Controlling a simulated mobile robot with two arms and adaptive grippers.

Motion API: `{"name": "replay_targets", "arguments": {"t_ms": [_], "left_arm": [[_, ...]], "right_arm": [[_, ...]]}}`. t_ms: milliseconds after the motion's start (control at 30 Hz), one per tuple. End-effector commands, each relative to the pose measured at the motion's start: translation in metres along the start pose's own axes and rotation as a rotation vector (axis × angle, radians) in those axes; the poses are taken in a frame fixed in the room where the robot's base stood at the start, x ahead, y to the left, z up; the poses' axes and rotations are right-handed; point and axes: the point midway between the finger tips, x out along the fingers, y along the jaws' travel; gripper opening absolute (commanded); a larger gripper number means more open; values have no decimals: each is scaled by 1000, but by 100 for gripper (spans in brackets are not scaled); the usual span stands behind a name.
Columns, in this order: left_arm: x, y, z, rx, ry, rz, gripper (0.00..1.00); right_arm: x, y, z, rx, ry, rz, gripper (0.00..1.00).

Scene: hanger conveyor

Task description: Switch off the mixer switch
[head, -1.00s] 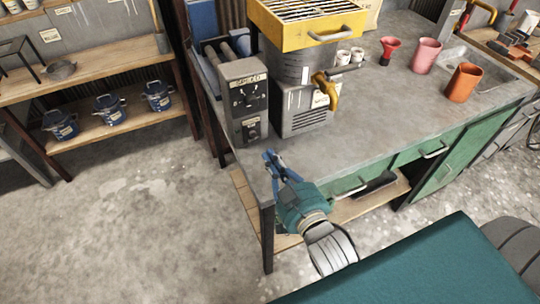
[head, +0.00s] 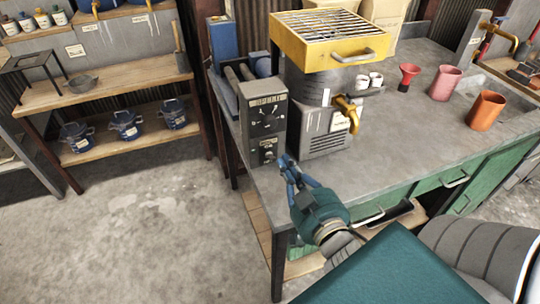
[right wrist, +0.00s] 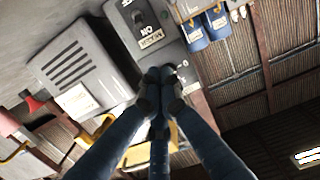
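The grey control box (head: 262,118) stands at the left end of the workbench beside the mixer (head: 310,85). Its upper panel has a dial under a label. The small mixer switch (head: 268,154) sits on the lower panel. In the right wrist view, the switch plate (right wrist: 136,18) appears upside down, with "ON" lettering and a label. My right gripper (head: 287,161) is just in front of the box's lower part, its fingers drawn together and empty. Its fingers (right wrist: 160,80) cover part of the box in the wrist view. Contact with the switch cannot be told. My left gripper is out of view.
A yellow grated drawer (head: 325,52) tops the mixer, and a yellow tap (head: 347,110) sticks out at its right. Red, pink and orange cups (head: 484,110) stand farther right on the grey bench top (head: 400,145). Blue pots (head: 127,125) sit on a left shelf.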

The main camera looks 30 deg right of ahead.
Motion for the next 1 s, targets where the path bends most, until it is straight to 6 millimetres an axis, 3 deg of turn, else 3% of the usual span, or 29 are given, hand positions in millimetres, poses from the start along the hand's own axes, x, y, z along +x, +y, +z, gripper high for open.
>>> {"name": "replay_targets", "arguments": {"t_ms": [167, 633, 700, 800, 1000], "left_arm": [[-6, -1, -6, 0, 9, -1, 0], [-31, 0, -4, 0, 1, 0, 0], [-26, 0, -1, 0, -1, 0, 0], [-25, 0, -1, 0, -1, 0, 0], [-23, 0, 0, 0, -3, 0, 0]], "right_arm": [[14, -1, -2, -1, 2, -2, 0], [104, 0, -3, -3, 1, 0, 0], [96, 0, 16, 1, -7, 2, 0], [91, 0, 27, 1, -5, 1, 0], [87, 0, 38, 1, -2, 0, 0]]}}
